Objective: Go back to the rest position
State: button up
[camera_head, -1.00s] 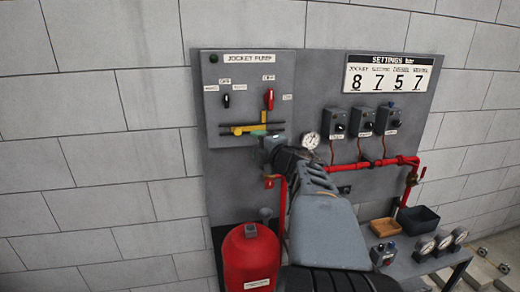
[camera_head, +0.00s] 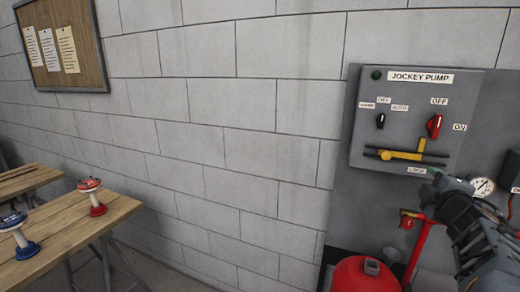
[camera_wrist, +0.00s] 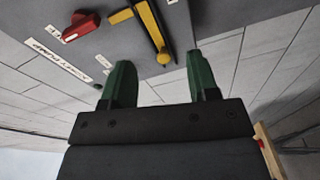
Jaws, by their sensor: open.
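My gripper shows in the wrist view (camera_wrist: 157,85) with its two green fingers apart and nothing between them. Beyond the fingers are the yellow bar (camera_wrist: 152,28) and the red handle (camera_wrist: 81,27) of the jockey pump panel. In the head view the grey jockey pump panel (camera_head: 465,105) is at the right, with its red switch (camera_head: 434,125), black switch (camera_head: 380,121) and yellow bar (camera_head: 405,155). My arm is at the lower right of that view, in front of the board below the panel; its fingertips are hard to make out there.
A red tank (camera_head: 362,277) stands at the bottom, below the board. A pressure gauge (camera_head: 482,187) sits beside my arm. A wooden table (camera_head: 75,235) at the left bears a red-and-white object (camera_head: 92,197) and a blue one (camera_head: 17,235). A notice board (camera_head: 92,22) hangs above. Bare wall lies between.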

jog(key=s+d+f+m+g+h, duration=0.35)
jog(key=f+m+g, duration=0.2)
jog(key=m, duration=0.35)
jog(key=s+a+f+m+g+y, duration=0.1)
jog(key=s+a+f+m+g, duration=0.35)
jog(key=a+f, duration=0.3)
jog(key=s+a+f+y, duration=0.1)
jog(key=a+f+y, duration=0.1)
jog(key=a, duration=0.5)
jog(key=s+a+f+g+y, duration=0.1)
jog(key=s+a+f+y, duration=0.1)
jog(key=a, duration=0.6)
jog(key=s+a+f+n+g+y, duration=0.1)
jog(key=s+a+f+y, duration=0.1)
jog(key=a, duration=0.6)
jog(key=shift+f+y, duration=0.55)
jog(key=shift+y, duration=0.4)
jog(key=shift+c, duration=0.3)
